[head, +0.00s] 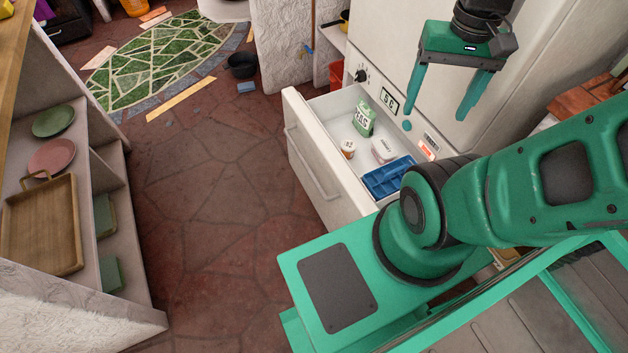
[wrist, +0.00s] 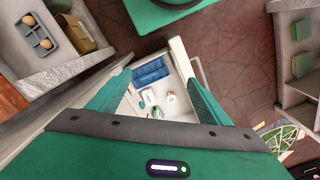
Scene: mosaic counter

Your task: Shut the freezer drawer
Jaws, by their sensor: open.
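The freezer drawer (head: 322,172) is pulled out at the bottom of the white fridge (head: 400,50). Its front panel with a bar handle (head: 312,165) faces left in the head view. Inside lie a green-and-white carton (head: 363,118), a small white tub (head: 383,150), a small jar (head: 347,149) and a blue ice tray (head: 388,178). My gripper (head: 437,102) is open and empty, pointing down above the drawer, near the fridge front. In the wrist view, the drawer (wrist: 182,50) shows between the open fingers, well below them.
A shelf unit with plates and a wooden tray (head: 45,222) stands at the left. The stone floor (head: 200,180) between it and the drawer is clear. A black pot (head: 241,65) and a red bin (head: 337,74) are farther back.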

